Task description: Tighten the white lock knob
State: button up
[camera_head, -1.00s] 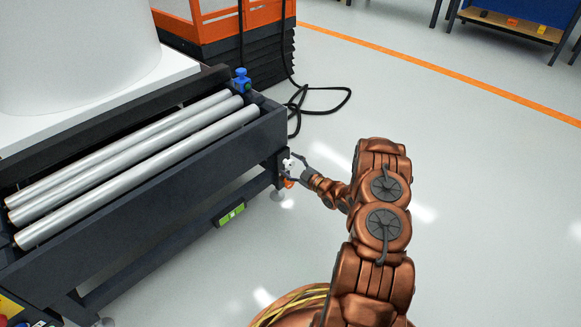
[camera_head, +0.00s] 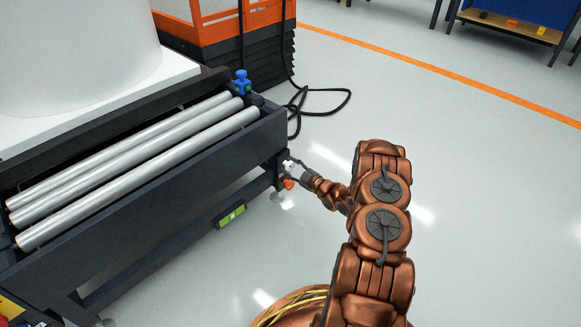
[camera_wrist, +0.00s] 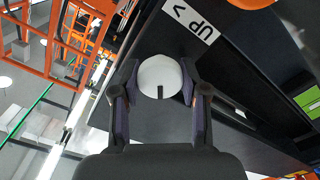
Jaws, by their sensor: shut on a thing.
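The white lock knob (camera_wrist: 160,76) shows in the wrist view as a round white piece with a dark slot mark at its lower edge. It sits at the dark frame's corner, where it also shows small in the head view (camera_head: 288,166). My gripper (camera_wrist: 160,90) is shut on the knob, with one finger on its left side and one on its right. In the head view my gripper (camera_head: 299,169) reaches the corner from the right. The knob's shaft is hidden behind it.
An orange part (camera_head: 289,184) sits just below the knob. The dark roller frame (camera_head: 180,172) carries several silver rollers. A label reading "UP" (camera_wrist: 191,19) is beside the knob. A black cable (camera_head: 325,100) lies on the floor behind. Floor to the right is clear.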

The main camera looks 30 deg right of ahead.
jog(key=m+p, duration=0.2)
jog(key=p, duration=0.1)
jog(key=shift+r+m, duration=0.25)
jog(key=shift+m, duration=0.05)
jog(key=m+p, duration=0.3)
jog(key=m, duration=0.1)
jog(key=shift+f, duration=0.1)
jog(key=m+p, duration=0.1)
jog(key=m, duration=0.3)
jog(key=shift+f, duration=0.1)
jog(key=shift+m, duration=2)
jog(key=o, duration=1.2)
jog(key=shift+c, duration=0.2)
